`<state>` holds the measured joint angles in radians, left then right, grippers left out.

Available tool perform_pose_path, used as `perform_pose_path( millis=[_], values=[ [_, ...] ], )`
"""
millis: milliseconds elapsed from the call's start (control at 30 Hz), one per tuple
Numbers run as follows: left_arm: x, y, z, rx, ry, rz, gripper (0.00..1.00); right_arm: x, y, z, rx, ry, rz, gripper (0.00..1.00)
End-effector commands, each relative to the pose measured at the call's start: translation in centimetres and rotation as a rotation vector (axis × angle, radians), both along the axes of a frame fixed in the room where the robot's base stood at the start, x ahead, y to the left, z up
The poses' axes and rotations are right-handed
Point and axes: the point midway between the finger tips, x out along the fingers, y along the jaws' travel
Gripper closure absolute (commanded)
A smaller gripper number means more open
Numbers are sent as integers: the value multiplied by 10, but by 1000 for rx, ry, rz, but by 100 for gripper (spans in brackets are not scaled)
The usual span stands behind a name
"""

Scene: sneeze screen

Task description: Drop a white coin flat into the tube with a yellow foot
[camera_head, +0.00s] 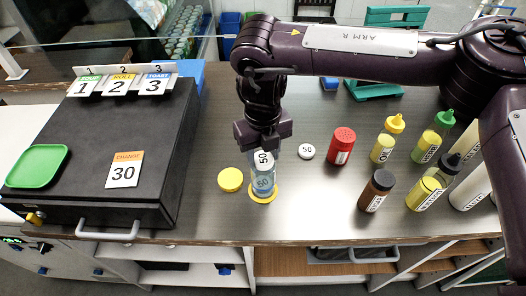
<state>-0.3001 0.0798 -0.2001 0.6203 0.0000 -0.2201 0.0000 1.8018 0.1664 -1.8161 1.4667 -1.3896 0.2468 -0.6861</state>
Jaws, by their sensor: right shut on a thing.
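The clear tube stands upright on the counter on its yellow foot (263,197). A blue coin marked 50 (263,184) shows inside it, low down. My right gripper (264,146) points down over the tube and is shut on a white coin marked 50 (264,160). That coin's face is turned toward the camera, so it looks tilted up on edge, at or just above the tube's mouth. I cannot tell if it is inside the rim. Another white coin (307,151) lies flat on the counter to the right. My left gripper is out of view.
A yellow disc (230,180) lies left of the tube. A red shaker (341,146) and several bottles (376,190) stand right.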

Motion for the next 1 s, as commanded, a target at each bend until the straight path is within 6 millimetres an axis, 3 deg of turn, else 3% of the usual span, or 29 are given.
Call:
perform_pose_path(
  millis=[867, 900, 1000],
  values=[
    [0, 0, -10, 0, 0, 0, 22, 0, 0, -15, 1, 1, 0, 79],
    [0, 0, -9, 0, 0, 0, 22, 0, 0, -14, 1, 1, 0, 53],
    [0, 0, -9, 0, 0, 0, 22, 0, 0, -14, 1, 1, 0, 40]
  ],
)
